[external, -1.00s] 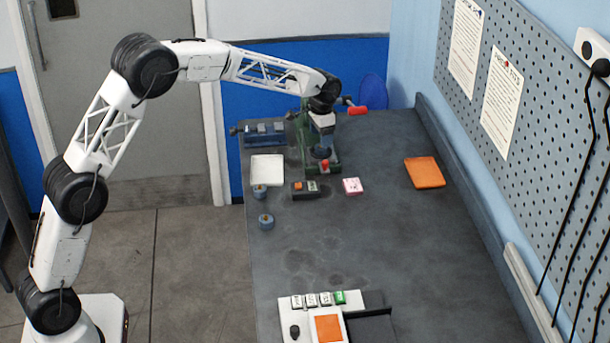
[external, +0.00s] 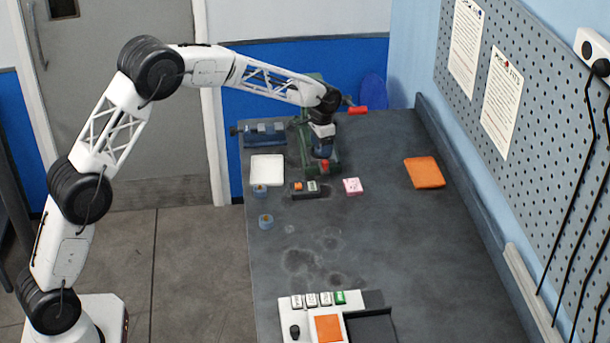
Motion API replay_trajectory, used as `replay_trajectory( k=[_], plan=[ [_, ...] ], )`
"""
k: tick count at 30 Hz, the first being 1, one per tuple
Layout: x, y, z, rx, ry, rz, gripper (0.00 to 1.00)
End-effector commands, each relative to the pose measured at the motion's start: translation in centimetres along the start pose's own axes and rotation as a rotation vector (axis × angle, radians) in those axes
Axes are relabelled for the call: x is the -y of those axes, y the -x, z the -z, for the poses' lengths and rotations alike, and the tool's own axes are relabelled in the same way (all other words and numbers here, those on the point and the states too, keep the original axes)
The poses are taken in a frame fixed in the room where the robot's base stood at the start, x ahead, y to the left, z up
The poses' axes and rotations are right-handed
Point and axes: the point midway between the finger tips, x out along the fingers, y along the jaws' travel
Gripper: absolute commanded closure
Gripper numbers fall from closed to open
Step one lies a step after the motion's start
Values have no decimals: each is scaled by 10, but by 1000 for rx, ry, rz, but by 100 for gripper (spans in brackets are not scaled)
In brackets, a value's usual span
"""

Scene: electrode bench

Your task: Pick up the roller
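My gripper (external: 323,152) is at the far end of the bench, pointing down in front of a green press-like device (external: 304,128). A small red thing (external: 323,167) shows right at its lower end; I cannot tell whether it is the roller or whether the fingers touch it. The fingers are too small and dark to tell open from shut. No other thing is plainly a roller. A blue device with a cylindrical part (external: 264,133) stands at the back left.
A white tray (external: 267,170), two blue-grey rolls (external: 266,221), a small dark box with an orange button (external: 297,187), a pink block (external: 352,186) and an orange tray (external: 424,173) lie around. A white control unit (external: 298,328) is at the front. The middle bench is clear.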

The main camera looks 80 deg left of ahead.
Motion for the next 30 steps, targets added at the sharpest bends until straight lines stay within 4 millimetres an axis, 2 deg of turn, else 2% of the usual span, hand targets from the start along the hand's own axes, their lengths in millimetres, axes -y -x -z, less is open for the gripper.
replay_trajectory(
  k=[1, 9, 11, 22, 30],
  plan=[
    [0, 0, 0, 0, 0, 0, 37],
    [0, 0, 0, 0, 0, 0, 78],
    [0, 0, 0, 0, 0, 0, 86],
    [0, 4, 0, -1, 0, 0, 86],
    [0, 26, 0, -1, 0, 0, 86]
  ],
)
